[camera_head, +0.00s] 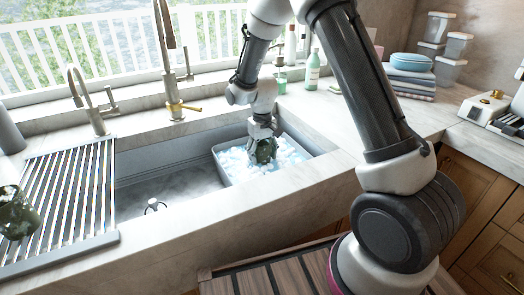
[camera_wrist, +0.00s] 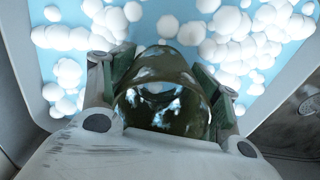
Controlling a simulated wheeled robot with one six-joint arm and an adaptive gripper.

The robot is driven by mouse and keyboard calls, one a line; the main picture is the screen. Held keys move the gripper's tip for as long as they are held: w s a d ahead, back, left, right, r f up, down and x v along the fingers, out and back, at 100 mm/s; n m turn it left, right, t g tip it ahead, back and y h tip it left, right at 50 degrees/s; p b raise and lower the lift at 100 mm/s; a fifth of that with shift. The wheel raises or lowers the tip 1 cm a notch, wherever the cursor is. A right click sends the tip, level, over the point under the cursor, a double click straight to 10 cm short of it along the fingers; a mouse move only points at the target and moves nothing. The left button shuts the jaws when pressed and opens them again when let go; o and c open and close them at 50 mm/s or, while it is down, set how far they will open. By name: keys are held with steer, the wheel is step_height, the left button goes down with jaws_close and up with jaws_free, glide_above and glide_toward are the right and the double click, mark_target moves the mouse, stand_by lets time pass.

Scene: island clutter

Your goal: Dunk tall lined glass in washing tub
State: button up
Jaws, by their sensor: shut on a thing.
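My gripper (camera_head: 262,138) is shut on a dark green see-through glass (camera_head: 264,152), low over the washing tub (camera_head: 217,158). The tub is grey, stands in the right part of the sink, and holds pale blue water with white foam. In the wrist view, the glass (camera_wrist: 160,105) lies between the two fingers of my gripper (camera_wrist: 162,90), with its open mouth towards the camera. White suds (camera_wrist: 230,40) surround its far end. I cannot tell how deep the glass is in the water. Lines on it are not clear.
Taps (camera_head: 172,70) rise behind the sink (camera_head: 160,185). Bottles (camera_head: 312,70) stand behind the tub. Stacked cloths and a blue bowl (camera_head: 408,62) sit at the back right.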

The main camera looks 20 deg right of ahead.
steer(key=shift+f, duration=1.2)
steer(key=shift+a, duration=0.6)
steer(key=shift+d, duration=1.2)
steer(key=shift+a, duration=1.2)
